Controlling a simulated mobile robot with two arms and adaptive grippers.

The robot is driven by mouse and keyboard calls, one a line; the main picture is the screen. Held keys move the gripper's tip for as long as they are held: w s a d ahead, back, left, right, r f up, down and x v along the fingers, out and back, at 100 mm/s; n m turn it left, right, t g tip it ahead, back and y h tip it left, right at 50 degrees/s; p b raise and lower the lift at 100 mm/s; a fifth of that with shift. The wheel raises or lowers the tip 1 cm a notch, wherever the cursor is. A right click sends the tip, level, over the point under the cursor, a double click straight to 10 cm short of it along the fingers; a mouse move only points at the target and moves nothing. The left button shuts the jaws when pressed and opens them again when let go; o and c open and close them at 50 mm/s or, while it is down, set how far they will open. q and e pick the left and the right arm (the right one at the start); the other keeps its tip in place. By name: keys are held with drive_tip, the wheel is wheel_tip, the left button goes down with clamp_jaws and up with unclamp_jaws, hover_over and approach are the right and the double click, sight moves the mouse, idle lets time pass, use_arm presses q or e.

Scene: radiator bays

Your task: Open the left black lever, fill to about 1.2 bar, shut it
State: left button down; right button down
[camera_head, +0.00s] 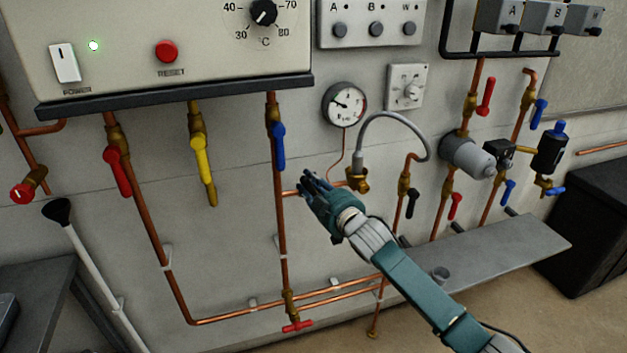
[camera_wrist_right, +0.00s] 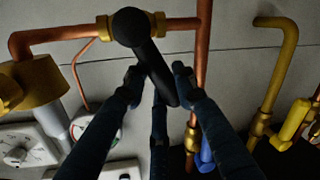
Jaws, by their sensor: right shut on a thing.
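The left black lever (camera_wrist_right: 152,62) shows in the right wrist view on a brass valve in a short copper pipe; it runs down between my fingertips. My right gripper (camera_wrist_right: 160,82) is shut on it. In the head view my right gripper (camera_head: 312,183) covers this lever, just left of the brass fitting (camera_head: 357,180) under the grey braided hose (camera_head: 398,115). The round pressure gauge (camera_head: 345,104) is above; its needle is too small to read surely. The right black lever (camera_head: 412,203) hangs down on its own copper pipe. My left gripper is out of view.
A blue lever (camera_head: 279,147), yellow lever (camera_head: 203,160) and red lever (camera_head: 117,172) are under the boiler casing (camera_head: 170,40). A pump (camera_head: 468,156) is at right. A grey shelf (camera_head: 510,255) juts out below. The wall between the pipes is bare.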

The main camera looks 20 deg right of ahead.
drive_tip(key=shift+a+f, duration=0.1)
drive_tip(key=shift+a, duration=0.05)
idle(0.3)
drive_tip(key=c, duration=1.4)
unclamp_jaws()
drive_tip(key=v, duration=1.2)
